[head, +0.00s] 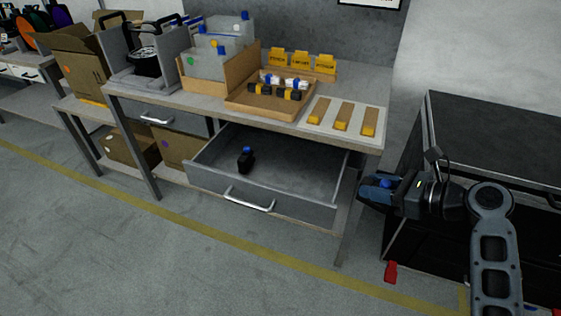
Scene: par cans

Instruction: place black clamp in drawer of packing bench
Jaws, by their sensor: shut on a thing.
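The packing bench (215,99) has its wide drawer (290,168) pulled open. A black clamp (245,160) with a blue knob stands inside the drawer, left of its middle. My gripper (376,192) is at the right, outside the drawer and beyond its right end, in front of the bench's right leg. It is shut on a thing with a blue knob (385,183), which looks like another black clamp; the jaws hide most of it.
A second, shut drawer (157,118) is at the left. A wooden tray (236,99) of small parts and a board with wooden blocks (342,118) lie on the bench top. A black cabinet (490,125) stands at the right. Most of the open drawer's floor is clear.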

